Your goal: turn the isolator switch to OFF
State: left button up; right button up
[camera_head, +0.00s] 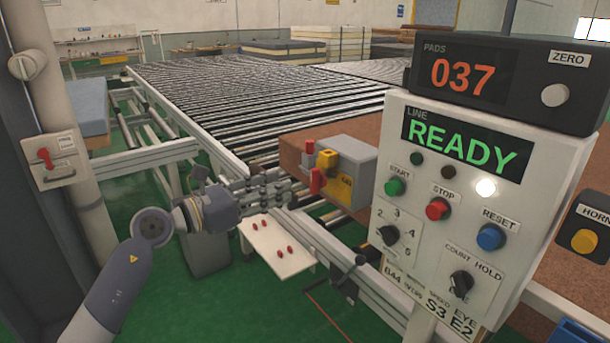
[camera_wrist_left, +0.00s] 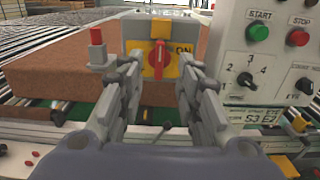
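The isolator switch is a grey box (camera_head: 352,160) with a yellow plate and a red handle (camera_head: 316,181), at the middle right in the head view. In the left wrist view the red handle (camera_wrist_left: 160,58) stands roughly upright on the yellow plate (camera_wrist_left: 141,66), with ON lettering to its right, partly covered by a finger. My left gripper (camera_head: 290,183) is open and empty, just short of the handle and apart from it. In the left wrist view its fingers (camera_wrist_left: 160,82) lie either side of the handle. My right gripper is not in view.
A red-capped post (camera_wrist_left: 97,45) stands close left of the isolator plate. The control panel (camera_head: 476,200), showing READY, is to the right. A brown pad (camera_wrist_left: 60,72) lies on the roller conveyor (camera_head: 240,95). Another box with a red lever (camera_head: 45,157) is on the left column.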

aim_at(311, 175)
pick_arm(q)
jog(key=p+x, duration=0.1)
jog(key=x, duration=0.6)
jog(key=shift+w+d+r, duration=0.1)
jog(key=shift+d+r, duration=0.05)
jog(key=shift+w+d+p, duration=0.35)
jog(key=shift+d, duration=0.1)
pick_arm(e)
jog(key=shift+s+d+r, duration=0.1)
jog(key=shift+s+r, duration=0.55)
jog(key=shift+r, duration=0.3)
pick_arm(q)
grip_shut()
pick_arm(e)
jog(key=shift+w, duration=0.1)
